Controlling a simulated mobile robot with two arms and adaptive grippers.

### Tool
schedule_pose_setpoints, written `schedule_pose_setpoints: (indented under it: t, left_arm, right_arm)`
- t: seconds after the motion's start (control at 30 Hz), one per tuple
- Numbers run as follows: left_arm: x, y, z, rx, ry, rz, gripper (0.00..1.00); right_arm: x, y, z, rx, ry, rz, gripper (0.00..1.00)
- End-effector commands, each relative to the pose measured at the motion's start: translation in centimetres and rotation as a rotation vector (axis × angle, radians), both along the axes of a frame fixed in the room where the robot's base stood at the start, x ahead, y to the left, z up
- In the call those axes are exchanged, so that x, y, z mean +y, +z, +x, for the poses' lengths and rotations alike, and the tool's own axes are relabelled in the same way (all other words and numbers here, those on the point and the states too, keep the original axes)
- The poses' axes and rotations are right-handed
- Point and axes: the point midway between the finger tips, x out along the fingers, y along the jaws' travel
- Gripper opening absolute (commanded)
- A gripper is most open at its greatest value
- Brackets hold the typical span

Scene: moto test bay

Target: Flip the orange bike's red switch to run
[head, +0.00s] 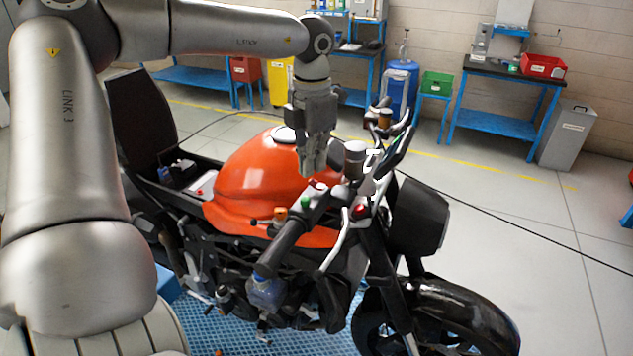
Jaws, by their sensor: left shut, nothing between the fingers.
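The orange bike (262,172) stands in the middle of the head view, its front wheel toward the lower right. Its near handlebar grip (280,247) is black. A small red switch (318,186) shows on the control housing at the inner end of this grip, beside a small green button (305,201). Whether the switch is set to run is too small to tell. My left gripper (313,168) points down, shut and empty, just above the red switch. I cannot tell whether the fingertips touch it. My right gripper is not in view.
Another red part (360,210) sits near the handlebar clamp. A dark cylindrical part (355,160) and the far handlebar (385,118) are close to the gripper. Blue benches (500,88) line the back wall.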

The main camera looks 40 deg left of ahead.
Motion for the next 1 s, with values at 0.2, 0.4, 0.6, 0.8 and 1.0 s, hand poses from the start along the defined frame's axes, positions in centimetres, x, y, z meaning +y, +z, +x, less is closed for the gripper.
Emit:
schedule_pose_setpoints:
  t: [0.2, 0.4, 0.6, 0.8, 1.0]
  left_arm:
    - [0.00, 0.00, 0.00, 0.000, 0.000, 0.000, 0.00]
    - [0.00, -0.04, 0.00, 0.000, 0.000, 0.000, 0.00]
    - [0.00, -0.30, 0.00, 0.000, 0.000, 0.000, 0.00]
    - [0.00, -0.61, 0.00, 0.000, 0.000, 0.000, 0.00]
    - [-0.01, -0.90, 0.00, 0.000, 0.000, 0.000, 0.00]
  right_arm:
    - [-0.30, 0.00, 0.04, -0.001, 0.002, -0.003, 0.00]
    - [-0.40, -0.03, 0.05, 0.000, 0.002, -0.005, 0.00]
    - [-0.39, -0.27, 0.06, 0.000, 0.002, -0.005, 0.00]
    - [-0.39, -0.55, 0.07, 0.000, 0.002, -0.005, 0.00]
    - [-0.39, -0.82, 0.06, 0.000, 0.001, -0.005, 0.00]
